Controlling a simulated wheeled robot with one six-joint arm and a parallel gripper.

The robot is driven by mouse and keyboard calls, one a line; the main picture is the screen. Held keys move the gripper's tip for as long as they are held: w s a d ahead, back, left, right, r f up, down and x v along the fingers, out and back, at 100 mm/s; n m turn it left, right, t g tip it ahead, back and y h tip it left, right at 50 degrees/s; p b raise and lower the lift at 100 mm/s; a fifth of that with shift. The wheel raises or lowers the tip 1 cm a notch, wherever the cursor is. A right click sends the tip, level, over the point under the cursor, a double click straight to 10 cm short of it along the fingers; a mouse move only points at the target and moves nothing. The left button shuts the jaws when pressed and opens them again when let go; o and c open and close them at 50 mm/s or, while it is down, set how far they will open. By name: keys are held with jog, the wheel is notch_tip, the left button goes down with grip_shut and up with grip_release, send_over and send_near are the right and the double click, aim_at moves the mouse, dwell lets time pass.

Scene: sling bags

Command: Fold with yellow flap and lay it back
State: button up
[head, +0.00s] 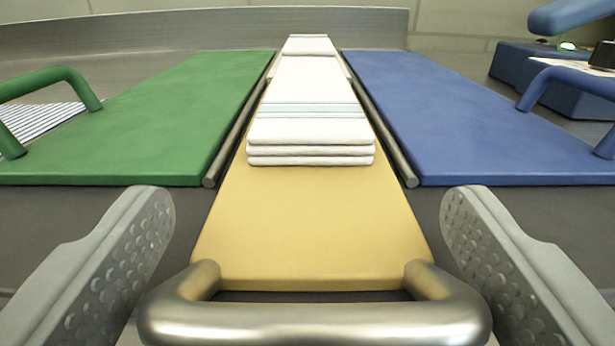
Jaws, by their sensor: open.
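The yellow flap (310,215) lies flat in the middle and runs away from me. A metal bar handle (315,322) is fixed at its near end. White cloth (308,130) with pale blue stripes lies folded in layers on the flap and continues toward the far end. My gripper (310,240) is open, with one grey dimpled finger on each side of the yellow flap's near end. The fingers stand apart from the handle's sides in the picture; I see no contact. The lower ends of the fingers are cut off by the frame.
A green flap (150,125) with a green handle (60,78) lies left, and a blue flap (460,110) with a blue handle (570,80) lies right. Metal rods (385,140) border the yellow flap. A low grey wall (200,35) stands behind. Blue equipment (555,80) sits at back right.

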jog(key=shift+w, duration=0.25)
